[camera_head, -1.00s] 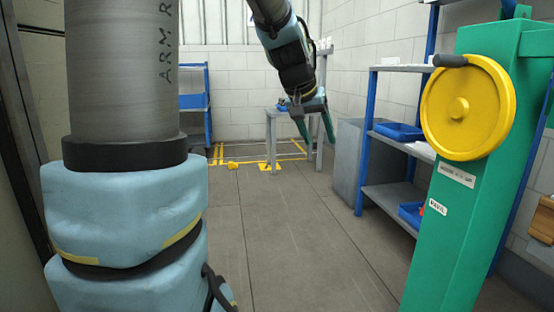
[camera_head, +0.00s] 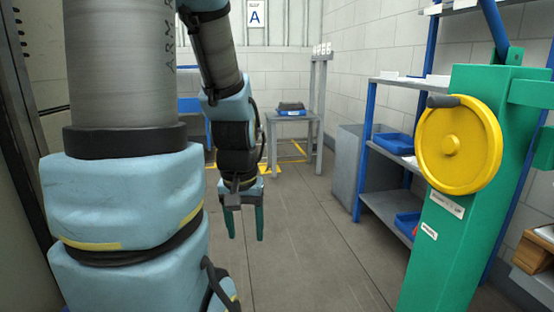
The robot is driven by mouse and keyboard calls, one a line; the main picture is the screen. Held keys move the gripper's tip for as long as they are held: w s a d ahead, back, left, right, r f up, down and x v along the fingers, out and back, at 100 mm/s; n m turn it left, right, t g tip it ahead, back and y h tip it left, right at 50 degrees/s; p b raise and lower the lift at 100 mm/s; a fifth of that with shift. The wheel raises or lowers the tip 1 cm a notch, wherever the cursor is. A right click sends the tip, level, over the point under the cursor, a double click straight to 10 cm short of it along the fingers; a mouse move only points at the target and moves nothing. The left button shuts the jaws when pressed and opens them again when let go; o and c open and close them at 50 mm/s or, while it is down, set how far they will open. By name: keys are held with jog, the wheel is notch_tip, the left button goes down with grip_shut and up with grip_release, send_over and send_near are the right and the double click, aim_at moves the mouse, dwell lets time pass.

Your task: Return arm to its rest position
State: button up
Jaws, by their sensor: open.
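My gripper (camera_head: 246,232) hangs from my arm near the middle of the head view, its two green fingers pointing down and apart. Nothing is between the fingers. The gripper is in the air over the grey floor (camera_head: 300,240), to the right of my large blue and grey arm links. No amber bottles can be made out.
A green post with a yellow handwheel (camera_head: 457,146) stands close on the right. Behind it is a blue-framed shelf (camera_head: 385,205) with blue bins. A grey cabinet (camera_head: 349,165) and a small table (camera_head: 291,117) holding a dark blue item stand farther back. The middle floor is clear.

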notch_tip(320, 180, up, 28)
jog(key=p, duration=2.5)
jog(key=shift+f, duration=0.2)
